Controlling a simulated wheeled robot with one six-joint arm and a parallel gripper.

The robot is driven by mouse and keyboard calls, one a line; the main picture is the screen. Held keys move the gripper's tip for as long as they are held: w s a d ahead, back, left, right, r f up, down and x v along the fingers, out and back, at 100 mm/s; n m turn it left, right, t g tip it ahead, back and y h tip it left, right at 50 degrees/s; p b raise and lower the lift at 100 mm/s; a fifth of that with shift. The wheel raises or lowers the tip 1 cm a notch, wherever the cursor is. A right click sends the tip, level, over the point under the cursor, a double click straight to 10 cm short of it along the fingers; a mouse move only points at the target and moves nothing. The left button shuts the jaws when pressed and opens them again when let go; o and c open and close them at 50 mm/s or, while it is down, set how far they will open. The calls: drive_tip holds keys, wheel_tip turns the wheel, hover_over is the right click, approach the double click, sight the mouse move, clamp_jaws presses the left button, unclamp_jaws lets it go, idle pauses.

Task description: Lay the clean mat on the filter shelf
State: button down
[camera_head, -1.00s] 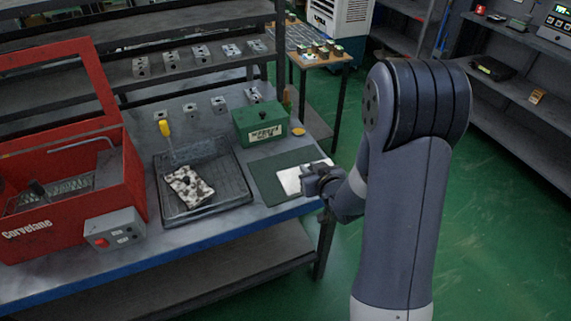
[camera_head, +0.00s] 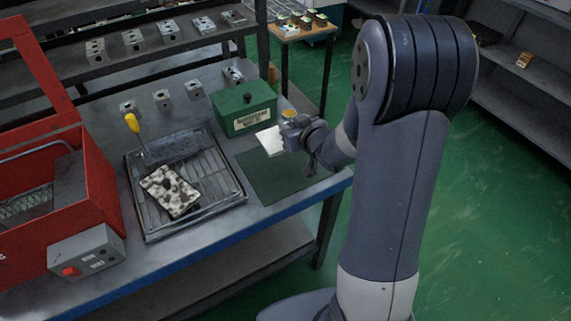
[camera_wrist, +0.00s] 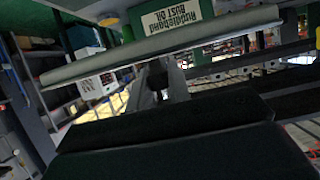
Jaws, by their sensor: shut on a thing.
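My gripper (camera_head: 297,132) is shut on the clean white mat (camera_head: 271,141) and holds it tilted above the dark green pad, near the green box. In the wrist view the mat shows as a pale strip (camera_wrist: 165,52) beyond the dark fingers (camera_wrist: 165,125). A dark-spotted, dirty-looking mat (camera_head: 158,184) lies on a wire rack in the grey tray (camera_head: 224,199), to the left of my gripper. I cannot tell for sure which surface is the filter shelf.
The green box (camera_head: 244,106) stands behind the held mat. The dark green pad (camera_head: 275,180) is bare. A yellow-handled tool (camera_head: 133,123) stands at the tray's back left. The red machine (camera_head: 100,175) is at the left. Several metal blocks (camera_head: 162,99) line the bench's back.

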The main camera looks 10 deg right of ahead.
sight(289, 162)
drive_tip(key=shift+w+f, duration=0.1)
drive_tip(key=shift+f, duration=0.75)
wheel_tip(289, 162, down, 9)
drive_tip(key=shift+f+b, duration=0.1)
drive_tip(key=shift+b, duration=0.4)
drive_tip(key=shift+f+b, duration=0.35)
drive_tip(key=shift+b, duration=0.25)
